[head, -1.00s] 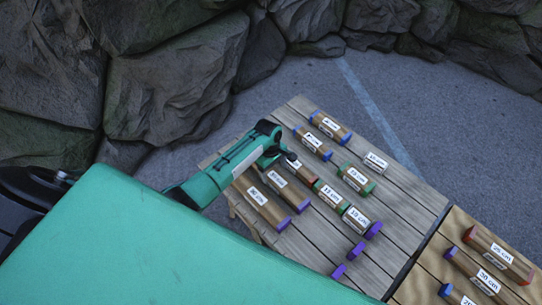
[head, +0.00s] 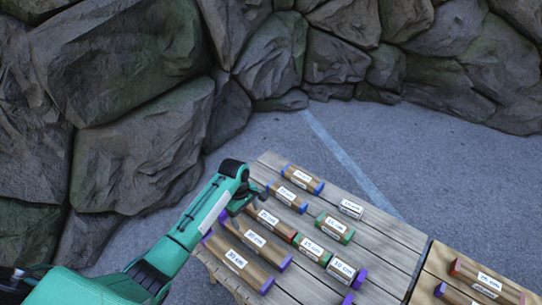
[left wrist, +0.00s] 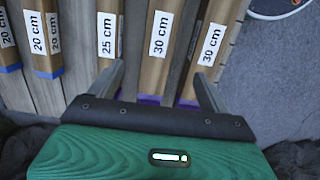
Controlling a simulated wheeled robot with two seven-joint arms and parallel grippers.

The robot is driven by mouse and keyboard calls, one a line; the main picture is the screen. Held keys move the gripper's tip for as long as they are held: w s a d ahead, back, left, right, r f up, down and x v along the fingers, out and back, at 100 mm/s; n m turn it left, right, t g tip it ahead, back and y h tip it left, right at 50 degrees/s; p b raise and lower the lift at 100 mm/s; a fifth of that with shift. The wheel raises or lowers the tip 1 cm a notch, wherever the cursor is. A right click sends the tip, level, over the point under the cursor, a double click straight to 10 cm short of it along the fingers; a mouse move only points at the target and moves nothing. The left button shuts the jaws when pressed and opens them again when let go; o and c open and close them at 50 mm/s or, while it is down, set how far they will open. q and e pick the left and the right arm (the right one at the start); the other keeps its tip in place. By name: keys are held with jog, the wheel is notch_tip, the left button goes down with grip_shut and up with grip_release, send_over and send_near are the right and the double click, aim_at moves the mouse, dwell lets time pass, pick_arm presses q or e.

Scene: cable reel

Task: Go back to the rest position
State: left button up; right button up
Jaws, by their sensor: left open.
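The head view shows a 30 cm bar (head: 238,262) with purple ends at the table's near left. My right gripper is in neither view.
Several shorter labelled bars, including a green-ended one (head: 335,228) and a blue-ended one (head: 303,179), lie in rows. A second table (head: 433,287) at right carries more bars. Rocks (head: 140,150) stand behind and left. Grey pavement (head: 275,137) lies between.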

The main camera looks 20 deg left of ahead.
pick_arm(q)
jog(key=s+d+m+t, duration=0.1)
jog(key=s+d+m, duration=0.1)
jog(key=s+m, duration=0.35)
jog(key=s+d+m+t, duration=0.1)
jog(key=s+d+m, duration=0.2)
jog(key=s, duration=0.6)
jog(key=s+a+r+m+t+y, duration=0.1)
jog(key=s+r+m, duration=0.35)
jog(key=s, duration=0.35)
jog(key=s+a+r+m+t, duration=0.1)
jog(key=s+r+m, duration=0.2)
jog(key=s+r, duration=0.35)
notch_tip(320, 180, down, 34)
jog(key=s+g, duration=0.1)
jog(key=s, duration=0.1)
jog(key=s+a+f+g, duration=0.1)
jog(key=s+a+f, duration=0.2)
jog(key=s+f, duration=1.5)
jog(key=shift+s+y, duration=0.3)
jog(key=shift+s, duration=0.15)
jog(key=shift+d, duration=0.1)
